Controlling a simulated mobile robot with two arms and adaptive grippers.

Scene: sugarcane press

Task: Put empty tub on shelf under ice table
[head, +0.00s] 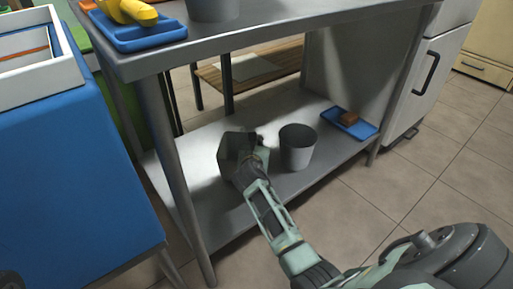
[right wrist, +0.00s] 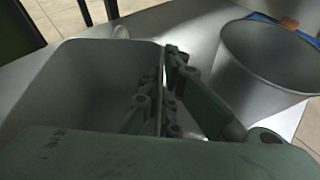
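A grey, square-mouthed tub (head: 231,146) is at the lower shelf (head: 213,206) of the metal table. In the right wrist view the tub (right wrist: 85,75) looks empty in the part I can see. My right gripper (head: 257,153) is at the tub's right side. In the right wrist view its fingers (right wrist: 165,85) straddle the tub wall, one inside and one outside, and look closed on it. The tub's base is partly hidden, so I cannot tell whether it fully rests on the shelf. My left gripper is not in view.
A round grey bucket (head: 297,150) stands just right of the tub. A blue tray (head: 364,130) with a brown block (head: 349,118) lies farther right on the shelf. Table legs (head: 175,165) frame the shelf; a blue cabinet (head: 75,185) stands left.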

